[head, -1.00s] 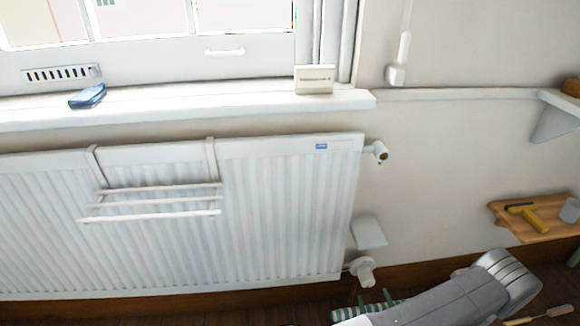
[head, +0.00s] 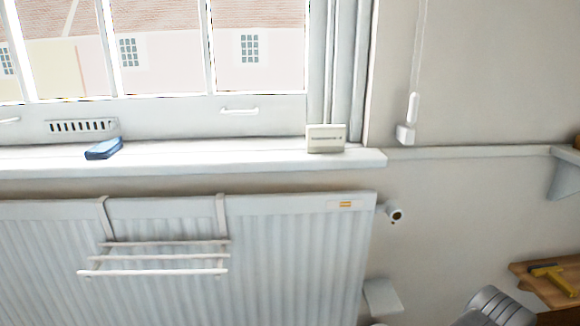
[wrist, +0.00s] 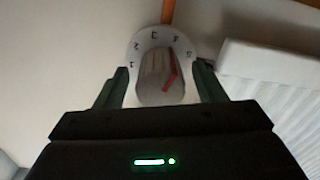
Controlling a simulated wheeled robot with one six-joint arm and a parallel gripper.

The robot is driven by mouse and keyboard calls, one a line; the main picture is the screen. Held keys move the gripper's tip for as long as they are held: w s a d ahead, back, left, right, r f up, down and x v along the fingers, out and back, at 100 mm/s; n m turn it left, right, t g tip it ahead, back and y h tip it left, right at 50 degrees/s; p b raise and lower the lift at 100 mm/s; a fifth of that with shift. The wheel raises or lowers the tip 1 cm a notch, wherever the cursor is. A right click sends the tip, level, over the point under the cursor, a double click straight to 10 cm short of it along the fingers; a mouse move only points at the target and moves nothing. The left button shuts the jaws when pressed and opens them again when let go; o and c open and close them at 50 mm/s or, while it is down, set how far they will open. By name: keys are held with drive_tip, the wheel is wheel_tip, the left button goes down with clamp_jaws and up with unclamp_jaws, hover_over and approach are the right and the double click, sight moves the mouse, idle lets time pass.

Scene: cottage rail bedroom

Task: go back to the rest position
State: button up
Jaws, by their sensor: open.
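In the wrist view my gripper (wrist: 161,84) is open, with one dark green finger on each side of a round radiator valve knob (wrist: 160,72). The knob has a pale numbered ring and a red mark on its grey cap. I cannot tell whether the fingers touch it. The white radiator (head: 290,250) stands under the window in the head view, and its ribbed side also shows at the right of the wrist view (wrist: 270,75). A small orange label (head: 345,204) shows at the radiator's upper right.
A white rack (head: 155,257) hangs on the radiator. A wooden shelf (head: 540,287) with a yellow-handled tool (head: 556,280) is at lower right.

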drive_tip(key=s+d+p, duration=0.1)
drive_tip(key=s+p, duration=0.3)
drive_tip(key=s, duration=0.8)
drive_tip(key=w+b, duration=0.1)
drive_tip(key=w, duration=0.3)
drive_tip(key=w+b, duration=0.1)
drive_tip(key=w, duration=0.2)
drive_tip(key=w+a+b, duration=0.1)
drive_tip(key=w+b, duration=0.1)
drive_tip(key=w, duration=0.2)
drive_tip(key=shift+w+f, duration=0.15)
drive_tip(key=shift+w, duration=0.2)
drive_tip(key=shift+w+n, duration=0.2)
drive_tip(key=shift+n, duration=0.1)
drive_tip(key=n, duration=0.4)
drive_tip(key=shift+n, duration=0.3)
drive_tip(key=n, duration=0.4)
drive_tip(key=shift+d+r+n+b, duration=0.1)
drive_tip(key=shift+r+n+b, duration=0.1)
drive_tip(key=shift+n+b, duration=0.15)
drive_tip(key=n, duration=0.5)
drive_tip(key=shift+r, duration=0.1)
drive_tip(key=n, duration=0.4)
drive_tip(key=shift+n+b, duration=0.25)
drive_tip(key=shift+b, duration=0.1)
